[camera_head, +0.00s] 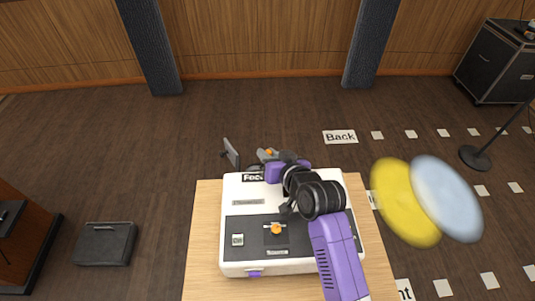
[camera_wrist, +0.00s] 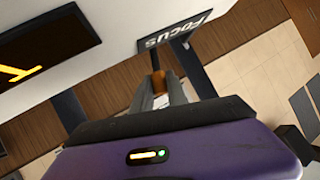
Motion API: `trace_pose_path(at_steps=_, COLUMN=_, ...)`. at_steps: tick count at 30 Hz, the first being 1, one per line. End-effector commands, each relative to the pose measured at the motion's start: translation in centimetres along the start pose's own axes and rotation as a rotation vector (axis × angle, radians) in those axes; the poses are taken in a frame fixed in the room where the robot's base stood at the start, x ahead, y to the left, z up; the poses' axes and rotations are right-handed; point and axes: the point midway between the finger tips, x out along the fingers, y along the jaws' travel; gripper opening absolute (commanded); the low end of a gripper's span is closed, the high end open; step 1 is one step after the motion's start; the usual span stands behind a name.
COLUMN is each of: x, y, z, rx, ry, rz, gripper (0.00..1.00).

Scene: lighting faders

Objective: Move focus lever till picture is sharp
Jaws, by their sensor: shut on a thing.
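A white console (camera_head: 290,262) with a dark front panel stands on a wooden table. Its label FOCUS, partly hidden by my arm in the head view (camera_head: 252,177), reads in full in the wrist view (camera_wrist: 175,30). An orange-tipped lever (camera_wrist: 158,83) is beside that label. My gripper (camera_wrist: 172,92) is shut on this lever at the console's far side; in the head view my gripper (camera_head: 268,154) shows there beside the orange tip. A yellow disc (camera_head: 398,205) and a pale blue disc (camera_head: 450,200) overlap at right, with soft, blurred edges.
A second orange knob (camera_head: 276,229) is on the front panel. The wooden table (camera_head: 203,245) extends a little around the console. A dark screen (camera_wrist: 45,50) with a yellow mark shows in the wrist view. A black case (camera_head: 105,243) lies on the floor at left.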

Motion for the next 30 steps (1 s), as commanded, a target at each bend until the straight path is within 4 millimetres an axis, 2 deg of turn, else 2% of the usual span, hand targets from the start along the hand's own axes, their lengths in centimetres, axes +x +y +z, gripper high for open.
trace_pose_path(at_steps=4, x=0.0, y=0.1, z=0.1, rx=-0.001, ry=-0.001, rz=0.001, gripper=0.0)
trace_pose_path(at_steps=5, x=0.0, y=0.1, z=0.1, rx=-0.001, ry=-0.001, rz=0.001, gripper=0.22)
trace_pose_path(at_steps=8, x=0.0, y=0.0, z=0.1, rx=-0.001, ry=-0.001, rz=0.0, gripper=0.4)
trace_pose_path(at_steps=20, x=-0.5, y=0.1, z=0.1, rx=0.0, ry=0.002, rz=0.0, gripper=0.4)
trace_pose_path(at_steps=30, x=-5.1, y=0.1, z=0.2, rx=-0.001, ry=0.001, rz=0.0, gripper=0.4)
